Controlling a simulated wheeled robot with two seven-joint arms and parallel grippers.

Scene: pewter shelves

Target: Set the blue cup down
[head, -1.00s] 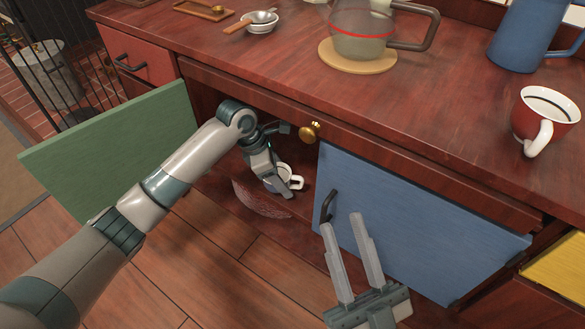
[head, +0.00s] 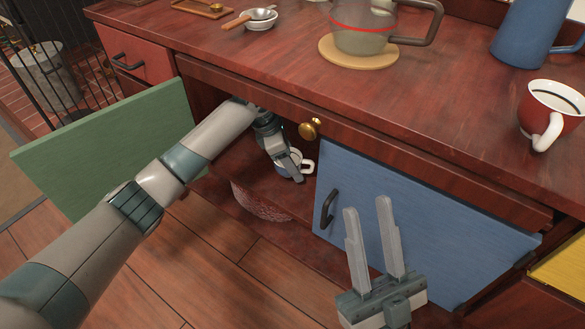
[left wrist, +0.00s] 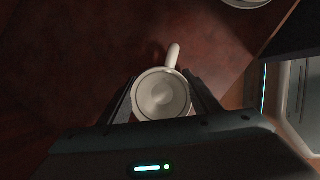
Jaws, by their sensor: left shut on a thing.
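The blue cup (head: 283,163), with a white inside and white handle, is inside the open cabinet under the counter. In the left wrist view, I look into the upright cup (left wrist: 162,94), with its handle pointing up the picture. My left gripper (head: 294,173) reaches in from the left and is shut on the cup, one finger on each side of it. I cannot tell whether the cup's base touches the cabinet floor (head: 232,183). My right gripper (head: 368,206) is open and empty in front of the blue door.
A green door (head: 100,150) stands open at the left. A blue door (head: 420,215) with a dark handle is at the right. A patterned curved thing (head: 258,204) lies at the cabinet's front edge.

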